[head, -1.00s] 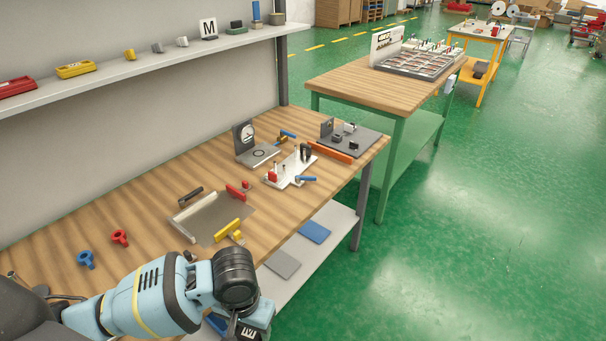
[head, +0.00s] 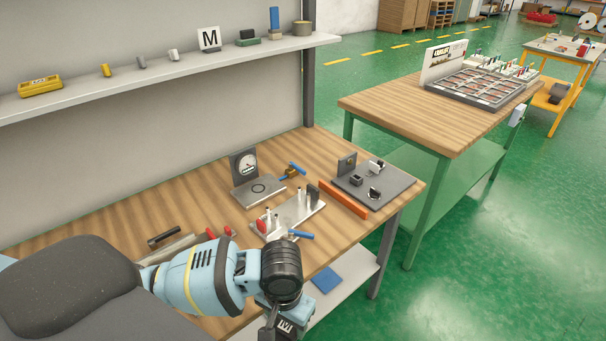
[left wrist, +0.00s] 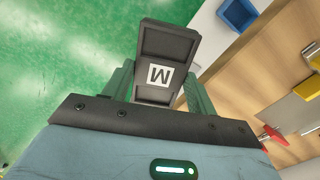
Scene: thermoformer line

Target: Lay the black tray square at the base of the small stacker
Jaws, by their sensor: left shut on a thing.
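The black tray (left wrist: 168,47) has raised rims, a divider and a white M label. My left gripper (left wrist: 157,82) is shut on it, with one green finger on each side. In the head view, part of the tray (head: 267,330) and its label show below my left wrist, in front of the bench's front edge; my left gripper (head: 281,318) is mostly hidden there. In the left wrist view, green floor lies behind the tray. I cannot make out which thing is the small stacker. My right gripper is not in view.
The wooden bench (head: 330,232) holds a dial gauge stand (head: 246,166), a white fixture (head: 296,215) and a grey plate with small parts (head: 374,184). A green-legged table (head: 400,110) with a partitioned tray (head: 480,88) stands beyond. Open green floor lies right.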

